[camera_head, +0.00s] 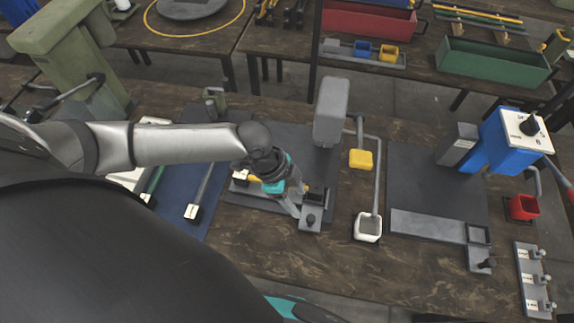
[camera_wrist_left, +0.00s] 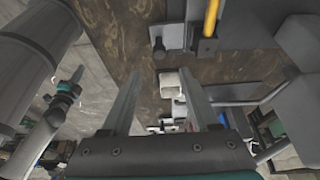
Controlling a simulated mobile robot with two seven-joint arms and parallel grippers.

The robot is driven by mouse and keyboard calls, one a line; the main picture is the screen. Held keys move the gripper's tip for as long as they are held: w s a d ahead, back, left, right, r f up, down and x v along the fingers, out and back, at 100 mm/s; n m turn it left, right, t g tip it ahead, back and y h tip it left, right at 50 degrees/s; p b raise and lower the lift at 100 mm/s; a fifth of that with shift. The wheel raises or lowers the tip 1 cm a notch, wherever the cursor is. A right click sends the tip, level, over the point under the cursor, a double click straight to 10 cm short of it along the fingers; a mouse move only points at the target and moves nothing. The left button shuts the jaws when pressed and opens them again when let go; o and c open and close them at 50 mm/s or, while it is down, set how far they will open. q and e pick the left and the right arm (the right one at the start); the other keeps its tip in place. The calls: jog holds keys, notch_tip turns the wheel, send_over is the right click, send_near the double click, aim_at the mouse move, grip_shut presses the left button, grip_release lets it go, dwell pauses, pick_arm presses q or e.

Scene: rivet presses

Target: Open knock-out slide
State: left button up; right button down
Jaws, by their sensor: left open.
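The middle press has a grey end plate with a dark round knob (camera_head: 310,219) at its front edge, which I take for the knock-out slide. The knob also shows in the left wrist view (camera_wrist_left: 158,46), on its plate (camera_wrist_left: 172,32). My left gripper (camera_head: 296,206) is just left of and behind the knob in the head view. In the wrist view its two fingers (camera_wrist_left: 160,88) are apart with nothing held between them, and the knob lies beyond them. Part of what seems to be my right arm shows at the bottom of the head view; its jaws cannot be made out.
The grey press head (camera_head: 330,110) stands behind my left gripper. The bench front below the plate is clear.

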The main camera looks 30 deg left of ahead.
pick_arm(q)
jog(key=v, duration=0.6)
jog(key=shift+f, duration=0.1)
dwell(0.4)
